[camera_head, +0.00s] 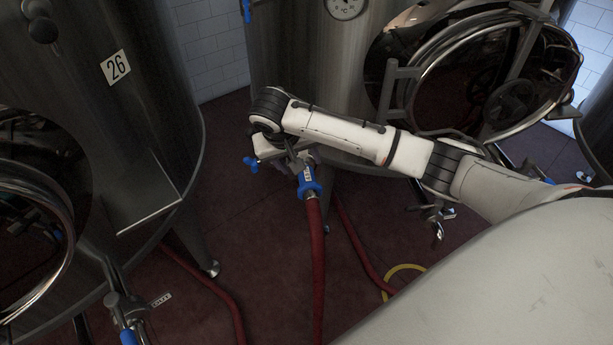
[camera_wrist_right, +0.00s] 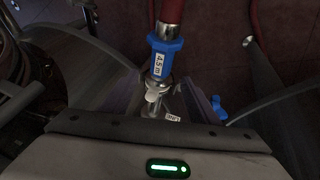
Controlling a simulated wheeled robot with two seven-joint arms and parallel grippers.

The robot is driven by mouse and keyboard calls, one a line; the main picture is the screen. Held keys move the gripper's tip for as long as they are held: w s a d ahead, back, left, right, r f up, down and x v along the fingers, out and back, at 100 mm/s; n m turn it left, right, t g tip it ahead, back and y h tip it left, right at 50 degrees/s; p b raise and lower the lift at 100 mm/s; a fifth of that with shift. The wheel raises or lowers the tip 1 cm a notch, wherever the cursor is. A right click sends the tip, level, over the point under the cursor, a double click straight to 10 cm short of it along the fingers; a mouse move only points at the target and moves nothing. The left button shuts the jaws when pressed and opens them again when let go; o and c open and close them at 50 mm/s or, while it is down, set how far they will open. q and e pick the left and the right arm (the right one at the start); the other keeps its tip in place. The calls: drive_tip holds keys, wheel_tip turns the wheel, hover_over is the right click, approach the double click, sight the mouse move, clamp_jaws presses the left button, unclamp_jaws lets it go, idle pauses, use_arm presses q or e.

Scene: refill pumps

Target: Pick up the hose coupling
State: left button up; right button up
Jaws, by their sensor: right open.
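The hose coupling (camera_head: 309,182) is a blue sleeve with a white label and a metal end, on top of a red hose (camera_head: 317,260). In the right wrist view, the coupling (camera_wrist_right: 165,57) reads "4.5 m" and its metal end points toward my right gripper (camera_wrist_right: 160,95). My right gripper (camera_head: 293,158) is open at the metal end; whether its fingers touch the metal is hard to tell. In the head view, the wrist partly hides the fingers and the metal end. My left gripper is not in view.
A steel tank (camera_head: 140,95) marked 26 stands at the left, another tank (camera_head: 290,55) behind my right arm. A blue-handled valve (camera_head: 252,163) is just left of the gripper. More red hoses (camera_head: 225,295) and a yellow loop (camera_head: 398,270) lie on the dark red floor.

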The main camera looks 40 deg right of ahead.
sight(305, 174)
drive_tip(key=x, duration=0.3)
drive_tip(key=shift+f, duration=0.25)
drive_tip(key=shift+s+x, duration=0.2)
drive_tip(key=shift+x, duration=1.2)
drive_tip(key=shift+s+x, duration=0.15)
drive_tip(key=shift+x, duration=1.2)
drive_tip(key=shift+a, duration=0.15)
clamp_jaws()
